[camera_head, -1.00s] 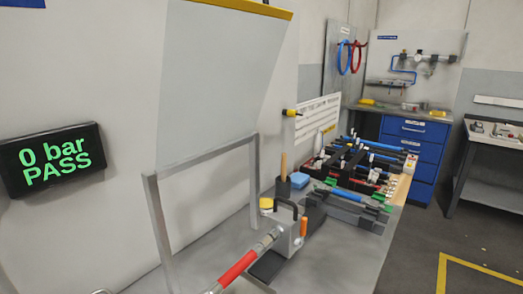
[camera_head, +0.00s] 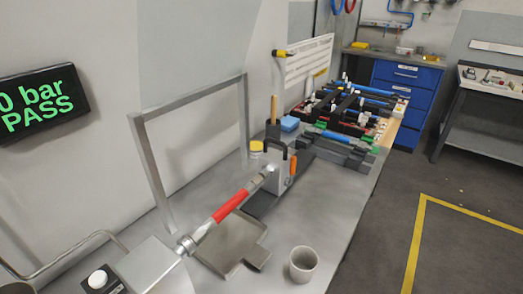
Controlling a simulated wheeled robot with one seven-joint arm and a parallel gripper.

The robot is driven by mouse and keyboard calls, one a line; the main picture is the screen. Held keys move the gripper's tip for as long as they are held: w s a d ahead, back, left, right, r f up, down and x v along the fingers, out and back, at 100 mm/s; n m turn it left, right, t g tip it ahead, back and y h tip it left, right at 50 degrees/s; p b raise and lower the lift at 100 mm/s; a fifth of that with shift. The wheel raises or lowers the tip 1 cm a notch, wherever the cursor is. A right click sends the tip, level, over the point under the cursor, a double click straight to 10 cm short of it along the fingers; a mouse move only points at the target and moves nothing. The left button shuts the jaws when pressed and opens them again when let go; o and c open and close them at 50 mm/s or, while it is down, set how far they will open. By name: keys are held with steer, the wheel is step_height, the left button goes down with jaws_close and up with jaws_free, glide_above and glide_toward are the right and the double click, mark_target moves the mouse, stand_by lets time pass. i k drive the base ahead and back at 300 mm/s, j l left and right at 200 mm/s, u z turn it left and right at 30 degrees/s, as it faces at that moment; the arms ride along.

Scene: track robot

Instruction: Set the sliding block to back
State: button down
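A grey metal block (camera_head: 276,182) with a black arched handle (camera_head: 277,150) and an orange lever (camera_head: 292,169) stands on a dark rail (camera_head: 260,204) on the bench. It may be the sliding block, but I cannot tell for sure. A red hose (camera_head: 230,206) with metal end fittings runs from this block down left to a larger grey metal housing (camera_head: 155,266). My gripper is not in view.
The grey bench (camera_head: 335,203) carries a shallow tray (camera_head: 225,245), a cup (camera_head: 303,264) and a metal frame (camera_head: 150,172). Racks of coloured hoses (camera_head: 350,120) fill its far end. A wall display (camera_head: 42,103) reads "0 bar PASS". Open floor (camera_head: 465,215) lies at right.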

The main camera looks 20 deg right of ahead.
mark_target(273, 165)
steer(key=i+z, duration=0.15)
steer(key=z, duration=0.2)
steer(key=i+z, duration=0.15)
steer(key=z, duration=0.2)
steer(key=i+j+z, duration=0.1)
steer(key=z, duration=0.25)
